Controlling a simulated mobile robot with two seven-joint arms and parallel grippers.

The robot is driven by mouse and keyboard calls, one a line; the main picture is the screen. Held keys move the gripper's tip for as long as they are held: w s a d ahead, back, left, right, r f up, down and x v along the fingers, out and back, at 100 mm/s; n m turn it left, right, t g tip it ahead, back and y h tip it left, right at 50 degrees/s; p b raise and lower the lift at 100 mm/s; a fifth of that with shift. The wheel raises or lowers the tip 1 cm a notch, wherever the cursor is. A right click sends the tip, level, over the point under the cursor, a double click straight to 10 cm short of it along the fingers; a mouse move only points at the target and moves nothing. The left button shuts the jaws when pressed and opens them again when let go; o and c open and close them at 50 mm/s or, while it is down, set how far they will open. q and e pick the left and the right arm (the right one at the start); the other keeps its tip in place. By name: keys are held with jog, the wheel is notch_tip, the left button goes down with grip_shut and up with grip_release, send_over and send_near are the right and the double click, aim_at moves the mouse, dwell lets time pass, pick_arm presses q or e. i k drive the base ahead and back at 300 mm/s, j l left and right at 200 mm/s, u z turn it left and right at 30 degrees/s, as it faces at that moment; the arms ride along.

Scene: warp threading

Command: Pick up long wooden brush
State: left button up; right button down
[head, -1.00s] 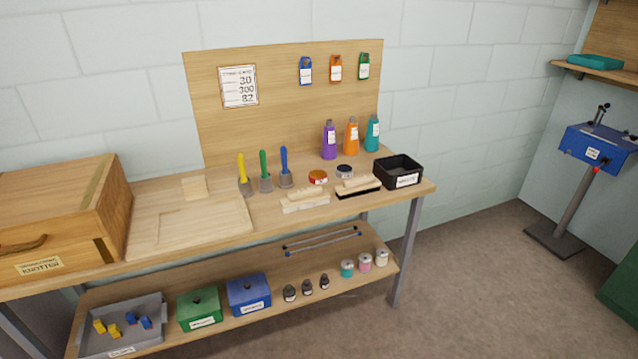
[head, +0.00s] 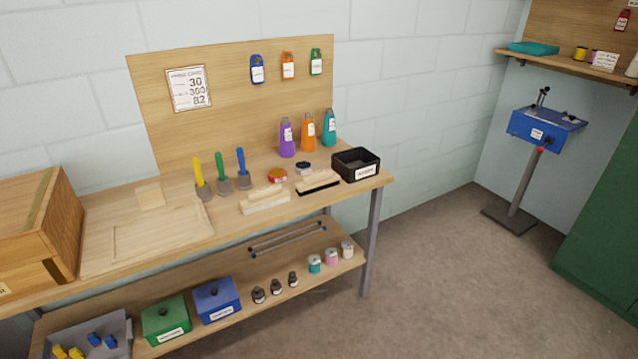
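Two wooden brushes lie side by side on the workbench top (head: 225,222). One is a pale brush with light bristles (head: 265,199), toward the front middle. The other is a pale-handled brush with dark bristles (head: 318,182), just right of it and beside a black bin. I cannot tell for sure which of the two is the long one. Neither of my grippers is in view.
A black open bin (head: 356,164) stands at the bench's right end. Behind the brushes are a red tin (head: 277,175), a dark tin (head: 304,168) and coloured bottles (head: 308,132). A wooden box (head: 35,225) is at left.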

aim_at(316, 181)
jog(key=i+l+u, duration=0.15)
jog(key=i+l, duration=0.15)
jog(key=i, duration=0.3)
jog(key=i+l+u, duration=0.1)
jog(key=i+l, duration=0.3)
jog(key=i, duration=0.15)
